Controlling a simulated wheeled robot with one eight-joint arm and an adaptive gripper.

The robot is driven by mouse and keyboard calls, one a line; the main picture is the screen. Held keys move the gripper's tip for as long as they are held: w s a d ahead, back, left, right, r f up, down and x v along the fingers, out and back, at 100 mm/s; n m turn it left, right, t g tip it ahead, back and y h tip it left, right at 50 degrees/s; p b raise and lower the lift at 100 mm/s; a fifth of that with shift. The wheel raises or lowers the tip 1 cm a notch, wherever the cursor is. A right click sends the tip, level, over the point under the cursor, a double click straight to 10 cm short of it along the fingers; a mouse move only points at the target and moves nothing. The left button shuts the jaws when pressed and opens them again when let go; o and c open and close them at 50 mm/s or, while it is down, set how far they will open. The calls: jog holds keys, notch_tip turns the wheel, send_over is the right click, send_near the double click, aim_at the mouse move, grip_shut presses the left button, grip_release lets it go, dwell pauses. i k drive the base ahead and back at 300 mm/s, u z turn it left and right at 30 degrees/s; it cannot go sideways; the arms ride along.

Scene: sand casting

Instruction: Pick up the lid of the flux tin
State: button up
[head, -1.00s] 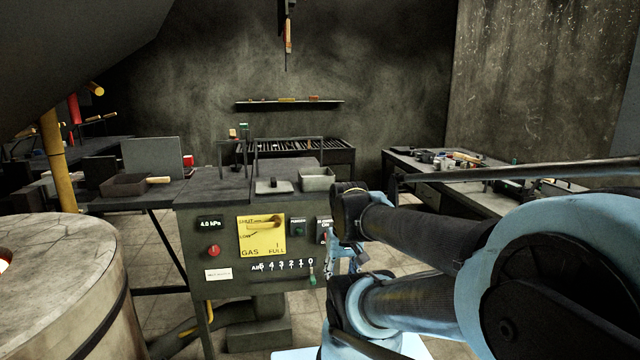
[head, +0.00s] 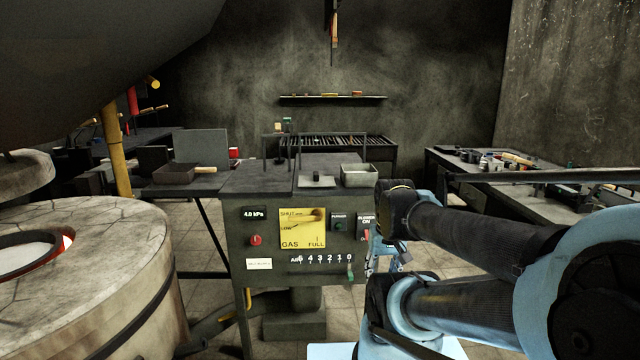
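A flat grey plate with a small dark knob (head: 317,181), which looks like the flux tin's lid, lies on top of the gas control cabinet. Just right of it stands an open grey box-shaped tin (head: 359,177), perhaps the flux tin. I see no label on either. My arm reaches in from the right, its links well in front of the cabinet. My gripper (head: 388,255) seems to be the small blue and dark part low at the cabinet's right edge. It is mostly hidden behind my arm, so its fingers cannot be made out. It is apart from the lid.
The cabinet (head: 262,275) has a yellow gas panel and switches. A thin frame (head: 330,136) rises at its top's back. A round furnace (head: 90,290) with a glowing opening stands left. A cluttered bench (head: 440,172) is at the right. Tiled floor shows between.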

aim_at(315, 180)
jog(key=u, duration=0.55)
jog(key=k, duration=1.3)
jog(key=u, duration=0.2)
jog(key=i, duration=0.55)
jog(key=z, duration=0.95)
jog(key=i, duration=1.25)
jog(key=z, duration=0.2)
